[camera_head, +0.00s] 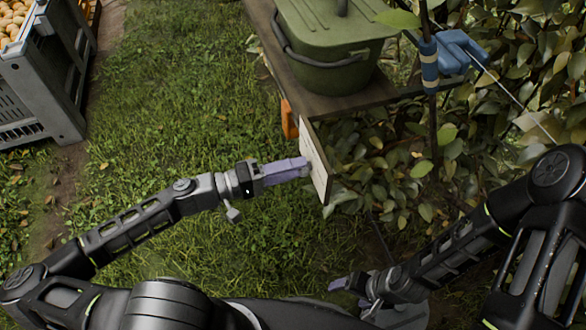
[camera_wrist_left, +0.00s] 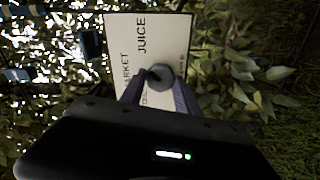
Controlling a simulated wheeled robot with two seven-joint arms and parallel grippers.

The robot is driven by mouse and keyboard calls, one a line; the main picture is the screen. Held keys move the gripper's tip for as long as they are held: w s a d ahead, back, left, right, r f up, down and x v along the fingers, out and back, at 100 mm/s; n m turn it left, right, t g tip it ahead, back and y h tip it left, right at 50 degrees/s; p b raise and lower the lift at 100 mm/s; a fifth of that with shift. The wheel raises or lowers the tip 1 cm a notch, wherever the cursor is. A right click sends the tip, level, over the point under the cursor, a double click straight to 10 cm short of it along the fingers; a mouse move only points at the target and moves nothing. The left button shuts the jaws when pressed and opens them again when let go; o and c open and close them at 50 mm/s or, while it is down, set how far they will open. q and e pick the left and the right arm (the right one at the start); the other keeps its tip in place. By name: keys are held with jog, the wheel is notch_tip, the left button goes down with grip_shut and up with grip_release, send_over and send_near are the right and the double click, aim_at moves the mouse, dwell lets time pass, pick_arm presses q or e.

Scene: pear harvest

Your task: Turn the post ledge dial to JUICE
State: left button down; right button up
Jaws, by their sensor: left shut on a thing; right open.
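The dial plate (camera_head: 317,160) is a pale board fixed at the end of the wooden ledge (camera_head: 340,102) in the head view. In the left wrist view the plate (camera_wrist_left: 120,45) shows the words "MARKET" and "JUICE", turned sideways, and other lettering partly hidden. The grey round dial knob (camera_wrist_left: 160,76) sits low on the plate. My left gripper (camera_head: 304,167) reaches the plate with its purple fingers shut on the knob. Which word the dial points to cannot be told. My right gripper (camera_head: 345,284) is low at the bottom of the head view, open and apart from the plate.
A green lidded bucket (camera_head: 335,62) stands on the ledge. An orange item (camera_head: 289,120) is at the ledge's edge. A blue clamp (camera_head: 452,52) sits on the post beside leafy branches. A grey crate of fruit (camera_head: 50,85) stands at upper left. Grass between is open.

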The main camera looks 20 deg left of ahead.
pick_arm(q)
jog(key=m+b, duration=0.1)
jog(key=m, duration=0.2)
jog(key=shift+m, duration=0.4)
jog(key=c, duration=0.9)
grip_release()
jog(key=shift+s, duration=0.1)
jog(key=v, duration=0.7)
jog(key=shift+s+a, duration=0.2)
jog(key=shift+a, duration=0.15)
